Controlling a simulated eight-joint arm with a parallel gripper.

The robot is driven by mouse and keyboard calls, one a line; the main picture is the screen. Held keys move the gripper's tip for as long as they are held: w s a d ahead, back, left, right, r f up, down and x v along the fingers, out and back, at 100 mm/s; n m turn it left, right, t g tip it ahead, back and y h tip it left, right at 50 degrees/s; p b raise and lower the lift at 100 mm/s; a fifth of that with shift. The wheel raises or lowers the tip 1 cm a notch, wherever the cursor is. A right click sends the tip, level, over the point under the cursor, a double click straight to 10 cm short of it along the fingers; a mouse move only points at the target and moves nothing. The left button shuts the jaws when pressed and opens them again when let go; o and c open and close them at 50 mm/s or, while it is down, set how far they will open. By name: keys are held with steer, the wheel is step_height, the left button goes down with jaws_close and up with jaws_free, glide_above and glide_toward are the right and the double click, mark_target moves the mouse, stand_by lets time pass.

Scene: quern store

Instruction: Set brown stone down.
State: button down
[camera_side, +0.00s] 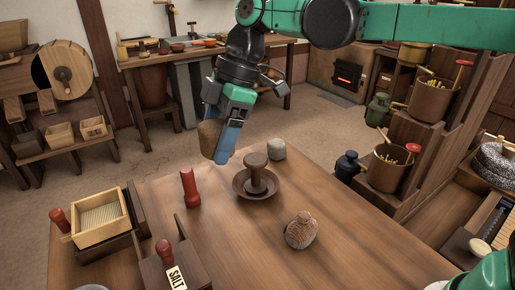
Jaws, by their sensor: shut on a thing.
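The brown stone (209,138) is a rough, rounded brown lump. My gripper (221,140), with blue fingers below a green and dark wrist, is shut on it and holds it in the air. In the picture it shows over the far edge of the wooden table (345,235). The fingers cover the stone's right side. The exact height above the table is hard to tell from this one view.
On the table are a red peg-like thing (189,188), a brown dish with a pedestal piece (257,183), a grey-green stone (276,149), a ridged brown lump (301,230), a box with a screen (101,218) and a SALT box (176,268). The right front is bare.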

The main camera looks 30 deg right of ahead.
steer(key=w+d+m+t, duration=0.1)
steer(key=d+m, duration=0.2)
steer(key=d, duration=0.7)
steer(key=m+t+h, duration=0.1)
steer(key=m+t, duration=0.1)
steer(key=m, duration=0.3)
glide_above(317, 194)
steer(key=f, duration=1)
steer(key=s+d+f, duration=0.1)
steer(key=f, duration=0.4)
steer(key=shift+f, duration=2.2)
jaws_free()
steer(key=shift+f, duration=0.15)
